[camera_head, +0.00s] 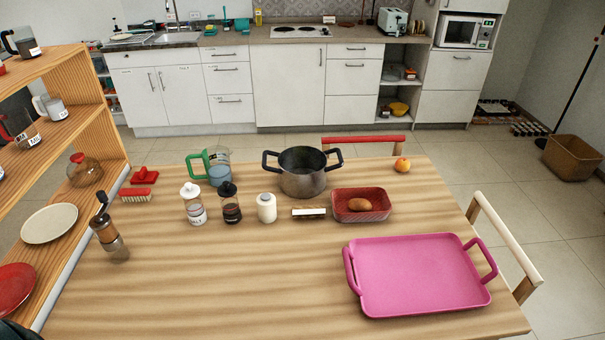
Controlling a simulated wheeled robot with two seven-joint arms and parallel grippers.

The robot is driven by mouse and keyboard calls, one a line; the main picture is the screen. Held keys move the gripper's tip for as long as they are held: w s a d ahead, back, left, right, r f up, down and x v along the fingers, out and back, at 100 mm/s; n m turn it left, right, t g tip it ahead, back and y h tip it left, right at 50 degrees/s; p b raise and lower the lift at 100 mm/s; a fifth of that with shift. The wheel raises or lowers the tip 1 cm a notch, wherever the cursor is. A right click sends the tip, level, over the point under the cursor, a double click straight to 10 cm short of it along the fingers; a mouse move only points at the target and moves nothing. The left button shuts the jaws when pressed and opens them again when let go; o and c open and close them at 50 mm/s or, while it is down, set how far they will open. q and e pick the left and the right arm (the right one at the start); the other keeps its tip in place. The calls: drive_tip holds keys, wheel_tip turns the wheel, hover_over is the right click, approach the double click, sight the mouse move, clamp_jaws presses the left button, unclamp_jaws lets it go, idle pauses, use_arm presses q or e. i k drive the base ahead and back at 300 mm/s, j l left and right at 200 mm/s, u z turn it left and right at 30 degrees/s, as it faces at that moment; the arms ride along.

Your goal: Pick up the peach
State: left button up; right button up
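The peach (402,164) is a small round yellow-orange fruit. It rests on the wooden table (220,290) near its far right edge, with clear tabletop around it. A red chair back (363,139) is behind it, to its left. Neither of my grippers can be made out. Only a dark shape shows in the bottom left corner, and I cannot tell what part it is.
A pink tray (415,275) lies at the table's right front. A red basket (361,204) holding a brown loaf (359,204), and a steel pot (302,172), stand left of the peach. A wooden shelf (85,165) stands at left. The table's front left is mostly clear.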

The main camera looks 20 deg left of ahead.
sight(402, 165)
drive_tip(key=l+z, duration=0.15)
drive_tip(key=z, duration=0.4)
drive_tip(key=i+l+z, duration=0.2)
drive_tip(key=l, duration=0.3)
drive_tip(key=i+l+z, duration=0.25)
drive_tip(key=l, duration=0.25)
drive_tip(key=i+l+z, duration=0.2)
drive_tip(key=l, duration=0.25)
drive_tip(key=i+l+z, duration=0.25)
drive_tip(key=i, duration=0.35)
drive_tip(key=i+l+z, duration=0.25)
drive_tip(key=i, duration=0.35)
drive_tip(key=i+j+u, duration=0.1)
drive_tip(key=i+u, duration=0.4)
drive_tip(key=i+l+u, duration=0.2)
drive_tip(key=i+u, duration=0.3)
drive_tip(key=i, duration=0.25)
drive_tip(key=i+j+u, duration=0.2)
drive_tip(key=i+u, duration=0.7)
drive_tip(key=i+l+u, duration=0.15)
drive_tip(key=i+u, duration=0.65)
drive_tip(key=i+l+u, duration=0.1)
drive_tip(key=i+u, duration=0.25)
drive_tip(key=i+l+u, duration=0.2)
drive_tip(key=i+u, duration=0.15)
drive_tip(key=i, duration=0.15)
